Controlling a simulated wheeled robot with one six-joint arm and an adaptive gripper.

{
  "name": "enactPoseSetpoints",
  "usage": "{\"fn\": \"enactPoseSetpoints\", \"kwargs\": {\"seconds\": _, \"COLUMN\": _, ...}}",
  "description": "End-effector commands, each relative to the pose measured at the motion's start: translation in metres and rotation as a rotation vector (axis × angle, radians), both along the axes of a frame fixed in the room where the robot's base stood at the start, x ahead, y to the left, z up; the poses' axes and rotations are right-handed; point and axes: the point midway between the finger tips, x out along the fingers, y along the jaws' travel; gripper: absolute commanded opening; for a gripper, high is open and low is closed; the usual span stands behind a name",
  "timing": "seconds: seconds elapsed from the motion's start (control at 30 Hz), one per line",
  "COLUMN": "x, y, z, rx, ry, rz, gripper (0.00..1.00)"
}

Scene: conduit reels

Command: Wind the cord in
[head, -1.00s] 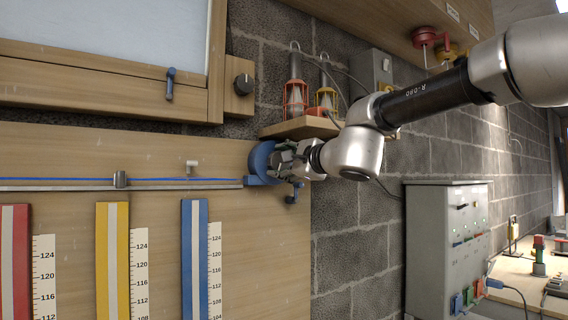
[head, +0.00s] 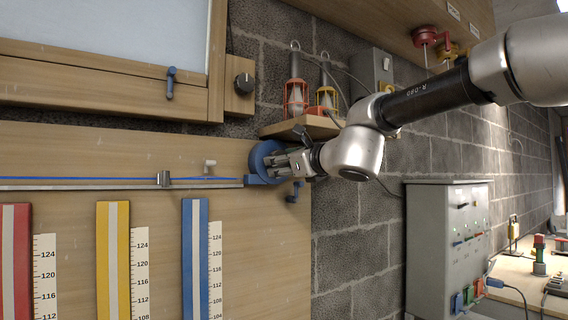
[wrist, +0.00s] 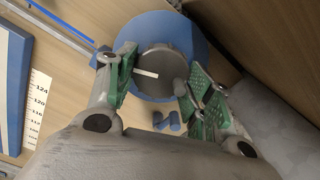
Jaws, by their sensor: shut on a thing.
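The blue reel (head: 258,155) is mounted at the right end of a metal rail on the wooden board. The blue cord (head: 90,179) runs along the rail from the left edge towards the reel. My gripper (head: 279,161) is at the reel's front. In the wrist view, the green-padded fingers of my gripper (wrist: 155,80) stand either side of the reel's grey hub (wrist: 168,62), which bears a pale mark. The blue reel (wrist: 202,45) surrounds the hub. The fingers hide part of it.
Below the rail hang red (head: 15,260), yellow (head: 113,260) and blue (head: 195,260) strips with number scales. A shelf (head: 300,127) with caged lamps is above. A grey control box (head: 430,250) stands right.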

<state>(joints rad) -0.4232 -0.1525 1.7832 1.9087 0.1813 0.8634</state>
Motion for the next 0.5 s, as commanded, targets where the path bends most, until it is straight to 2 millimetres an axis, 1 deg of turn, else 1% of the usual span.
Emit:
{"fn": "enactPoseSetpoints", "kwargs": {"seconds": 0.03, "x": 0.0003, "y": 0.0, "z": -0.0033, "rx": 0.015, "ry": 0.016, "rz": -0.001, "gripper": 0.28}}
{"fn": "enactPoseSetpoints", "kwargs": {"seconds": 0.2, "x": 0.0001, "y": 0.0002, "z": -0.0035, "rx": 0.068, "ry": 0.053, "rz": -0.001, "gripper": 0.28}}
{"fn": "enactPoseSetpoints", "kwargs": {"seconds": 0.5, "x": 0.0001, "y": 0.0002, "z": -0.0038, "rx": 0.101, "ry": 0.075, "rz": -0.001, "gripper": 0.28}}
